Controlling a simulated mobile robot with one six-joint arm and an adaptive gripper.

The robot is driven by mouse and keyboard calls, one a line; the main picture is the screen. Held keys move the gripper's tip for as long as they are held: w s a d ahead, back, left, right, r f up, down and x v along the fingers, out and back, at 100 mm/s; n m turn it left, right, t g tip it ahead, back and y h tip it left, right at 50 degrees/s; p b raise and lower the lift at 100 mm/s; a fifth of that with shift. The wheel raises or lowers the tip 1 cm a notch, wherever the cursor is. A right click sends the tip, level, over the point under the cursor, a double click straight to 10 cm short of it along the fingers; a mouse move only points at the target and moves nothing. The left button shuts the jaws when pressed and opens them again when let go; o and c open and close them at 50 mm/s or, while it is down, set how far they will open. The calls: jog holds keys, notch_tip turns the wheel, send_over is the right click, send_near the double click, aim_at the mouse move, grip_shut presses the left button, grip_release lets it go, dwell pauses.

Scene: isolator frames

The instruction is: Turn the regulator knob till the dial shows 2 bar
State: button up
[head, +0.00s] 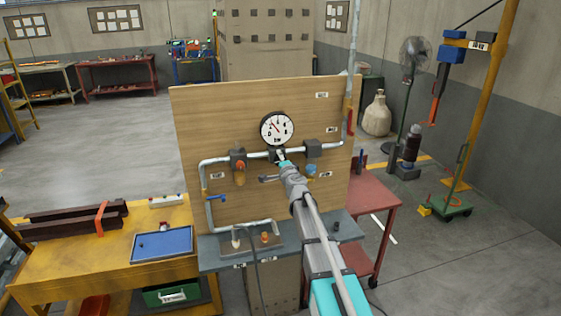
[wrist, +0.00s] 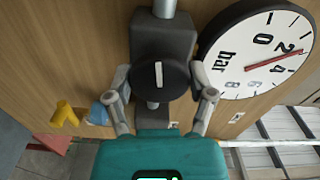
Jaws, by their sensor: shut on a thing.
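The round white dial (head: 277,128) stands on the wooden panel, with its face to me. In the wrist view the dial (wrist: 232,72) is marked 0, 2, 4, 6, 8 and "bar". Its red needle (wrist: 275,60) points between 2 and 4, close to the 2. The black regulator knob (wrist: 159,88) has a white line that runs up and down in the picture. My gripper (wrist: 161,76) is shut on the knob, one finger on each side. In the head view my gripper (head: 281,158) is just below the dial and hides the knob.
A blue-handled valve (head: 217,197) is lower left. A grey shelf (head: 210,258) juts out below.

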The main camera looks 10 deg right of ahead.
jog(key=shift+n, duration=0.8)
jog(key=o, duration=1.1)
jog(key=shift+a, duration=0.1)
jog(key=s, duration=0.4)
jog(key=s+d, duration=0.1)
jog(key=s, duration=0.7)
jog(key=shift+d, duration=0.2)
jog(key=shift+a, duration=0.1)
